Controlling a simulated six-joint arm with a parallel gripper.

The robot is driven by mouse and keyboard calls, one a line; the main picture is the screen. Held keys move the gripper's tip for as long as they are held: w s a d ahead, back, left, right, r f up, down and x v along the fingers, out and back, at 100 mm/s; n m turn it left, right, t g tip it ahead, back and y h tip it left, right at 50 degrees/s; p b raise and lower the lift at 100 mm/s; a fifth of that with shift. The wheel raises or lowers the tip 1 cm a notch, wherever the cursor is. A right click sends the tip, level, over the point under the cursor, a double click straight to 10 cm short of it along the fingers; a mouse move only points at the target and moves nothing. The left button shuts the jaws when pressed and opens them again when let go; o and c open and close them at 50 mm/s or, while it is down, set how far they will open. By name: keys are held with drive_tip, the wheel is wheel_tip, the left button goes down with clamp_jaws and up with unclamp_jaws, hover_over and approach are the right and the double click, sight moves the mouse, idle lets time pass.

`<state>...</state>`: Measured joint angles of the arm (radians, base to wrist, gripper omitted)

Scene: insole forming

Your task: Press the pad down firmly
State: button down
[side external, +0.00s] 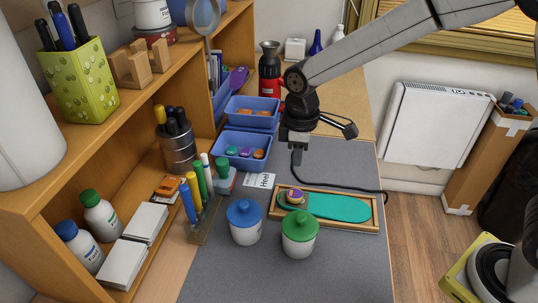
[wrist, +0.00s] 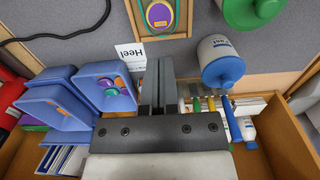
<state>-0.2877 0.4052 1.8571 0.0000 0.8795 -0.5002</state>
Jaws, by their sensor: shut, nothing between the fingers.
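In the wrist view the pad (wrist: 159,15) shows at the top edge, inside a green outline. My gripper (side external: 298,158) is above the mat, behind the pad and apart from it. Its fingers (wrist: 158,62) are together with nothing between them. A white card reading "Heel" (side external: 258,180) lies left of the frame; it also shows in the wrist view (wrist: 130,55).
A blue-lidded jar (side external: 244,222) and a green-lidded jar (side external: 299,235) stand in front of the frame. Blue bins (side external: 240,148) with coloured pads are behind left. A black cable (side external: 340,185) runs behind the frame. Wooden shelving (side external: 110,190) borders the left. The front mat is clear.

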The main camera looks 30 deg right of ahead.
sight(296, 194)
drive_tip(key=shift+f, duration=0.15)
drive_tip(key=shift+f, duration=3.55)
drive_tip(key=shift+f, duration=0.85)
drive_tip(key=shift+s+f, duration=0.1)
drive_tip(key=shift+f, duration=0.5)
idle(0.9)
drive_tip(key=shift+r, duration=0.15)
drive_tip(key=shift+r, duration=0.7)
drive_tip(key=shift+r, duration=0.1)
drive_tip(key=shift+r, duration=0.7)
wheel_tip(296, 194, up, 7)
